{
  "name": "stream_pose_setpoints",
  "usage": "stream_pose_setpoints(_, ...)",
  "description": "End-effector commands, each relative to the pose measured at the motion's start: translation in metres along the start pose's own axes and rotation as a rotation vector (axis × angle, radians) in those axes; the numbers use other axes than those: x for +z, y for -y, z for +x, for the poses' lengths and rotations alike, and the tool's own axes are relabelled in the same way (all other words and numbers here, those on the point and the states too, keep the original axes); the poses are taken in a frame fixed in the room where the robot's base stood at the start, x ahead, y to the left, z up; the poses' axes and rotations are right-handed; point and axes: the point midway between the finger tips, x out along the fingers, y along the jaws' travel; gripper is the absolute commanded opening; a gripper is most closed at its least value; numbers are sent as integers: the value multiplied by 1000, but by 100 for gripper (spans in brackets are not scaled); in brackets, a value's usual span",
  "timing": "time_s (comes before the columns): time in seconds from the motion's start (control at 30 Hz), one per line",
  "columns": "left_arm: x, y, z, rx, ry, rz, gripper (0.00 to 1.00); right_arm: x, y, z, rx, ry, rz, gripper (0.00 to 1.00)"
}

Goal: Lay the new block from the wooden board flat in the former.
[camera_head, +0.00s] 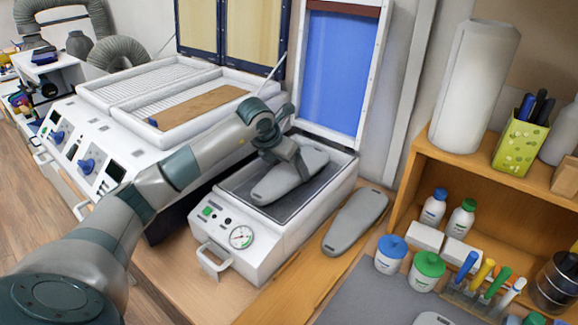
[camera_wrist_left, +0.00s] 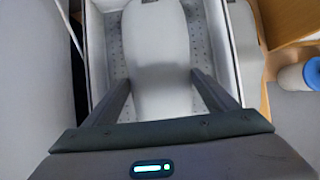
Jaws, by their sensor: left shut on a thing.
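The former (camera_head: 243,272) is a white box with a gauge and a front handle, and its lid with a blue sheet (camera_head: 337,60) stands open. My left gripper (camera_head: 290,172) is shut on a grey insole-shaped block (camera_head: 272,188) over the former's dark bed. In the left wrist view the fingers (camera_wrist_left: 160,100) sit on both sides of this block (camera_wrist_left: 155,45), with the perforated bed (camera_wrist_left: 115,50) around it. Whether the block touches the bed, I cannot tell. A second grey block (camera_head: 357,222) lies on wood right of the former. My right gripper is not in view.
A larger white machine (camera_head: 120,135) with knobs stands left of the former. At the right are a wooden shelf (camera_head: 450,160), a blue-lidded jar (camera_head: 390,254), a green-lidded jar (camera_head: 426,271) and a rack of coloured tools (camera_head: 480,290). A grey mat (camera_head: 365,300) is at the front.

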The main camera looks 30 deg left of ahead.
Motion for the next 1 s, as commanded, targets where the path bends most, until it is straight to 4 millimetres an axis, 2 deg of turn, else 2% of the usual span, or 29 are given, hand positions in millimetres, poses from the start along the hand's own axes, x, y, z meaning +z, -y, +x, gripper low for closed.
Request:
stream_pose_setpoints(0.37, -5, -6, 9, 1, 4, 0, 42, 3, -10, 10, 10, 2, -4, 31)
stream_pose_setpoints(0.8, -5, -6, 9, 0, 4, 0, 42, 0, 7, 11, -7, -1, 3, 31)
stream_pose_setpoints(1.0, -6, -6, 10, 0, 4, 0, 42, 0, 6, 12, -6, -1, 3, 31)
